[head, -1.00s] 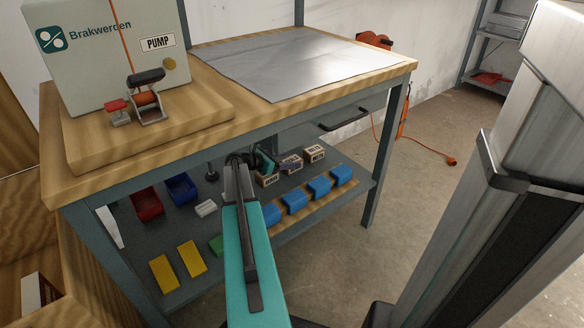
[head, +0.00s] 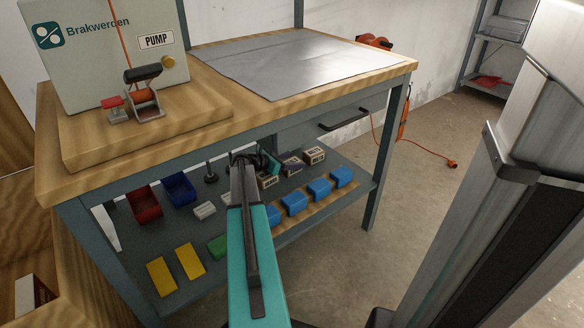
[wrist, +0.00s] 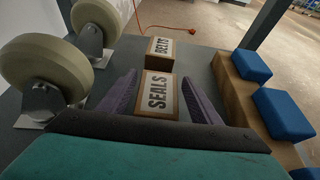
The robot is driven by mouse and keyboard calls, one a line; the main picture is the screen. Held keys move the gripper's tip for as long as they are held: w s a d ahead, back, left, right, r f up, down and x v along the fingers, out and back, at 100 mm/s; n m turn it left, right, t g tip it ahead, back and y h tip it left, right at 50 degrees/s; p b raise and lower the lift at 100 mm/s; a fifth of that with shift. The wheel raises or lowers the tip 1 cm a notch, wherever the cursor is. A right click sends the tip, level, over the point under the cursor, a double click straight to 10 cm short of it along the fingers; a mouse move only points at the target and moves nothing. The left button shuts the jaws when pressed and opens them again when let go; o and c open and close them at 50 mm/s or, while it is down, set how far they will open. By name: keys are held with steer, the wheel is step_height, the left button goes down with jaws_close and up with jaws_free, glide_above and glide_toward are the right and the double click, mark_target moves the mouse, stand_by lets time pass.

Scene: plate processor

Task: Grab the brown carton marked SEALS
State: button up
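The brown SEALS carton (wrist: 158,97) stands on the lower shelf, its white label facing up in the wrist view. The two purple fingers of my gripper (wrist: 160,90) lie on either side of it, spread apart. I cannot tell whether either finger touches it. In the head view the carton (head: 292,169) is the middle one of three, partly hidden by my gripper (head: 284,162). The BELTS carton (wrist: 162,50) stands just beyond it in the wrist view.
Two large caster wheels (wrist: 42,65) stand close on the left. Blue blocks (wrist: 282,112) sit on a wooden strip to the right. Another carton (head: 267,181) is on the near left of SEALS. The workbench top (head: 225,115) overhangs the shelf.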

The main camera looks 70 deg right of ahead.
steer(key=c, duration=0.9)
steer(key=shift+r, duration=0.1)
step_height(320, 180, up, 10)
steer(key=p, duration=0.4)
steer(key=shift+p, duration=0.4)
